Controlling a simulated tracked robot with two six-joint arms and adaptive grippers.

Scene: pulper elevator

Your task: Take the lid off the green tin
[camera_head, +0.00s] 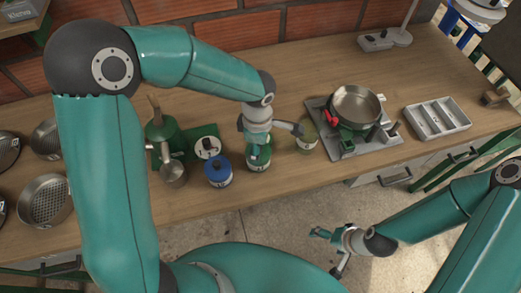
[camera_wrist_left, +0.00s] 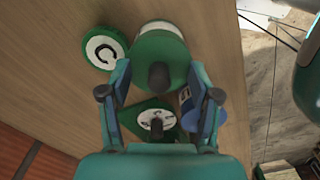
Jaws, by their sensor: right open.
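A green tin with a white label (camera_head: 258,155) stands on the wooden counter under my left gripper (camera_head: 262,137). In the left wrist view its green top with a black knob (camera_wrist_left: 158,73) lies between the fingers of my left gripper (camera_wrist_left: 160,78). These fingers are spread on either side of the knob, with space visible between, so the gripper is open. The gripper partly hides the tin in the head view. My right gripper (camera_head: 325,252) is open and empty, low in front of the counter, over the floor.
A blue-lidded tin (camera_head: 218,171) and a green box with a white dial (camera_head: 207,147) stand to the left. A pan (camera_head: 356,104) and a grey tray (camera_head: 437,118) are farther right.

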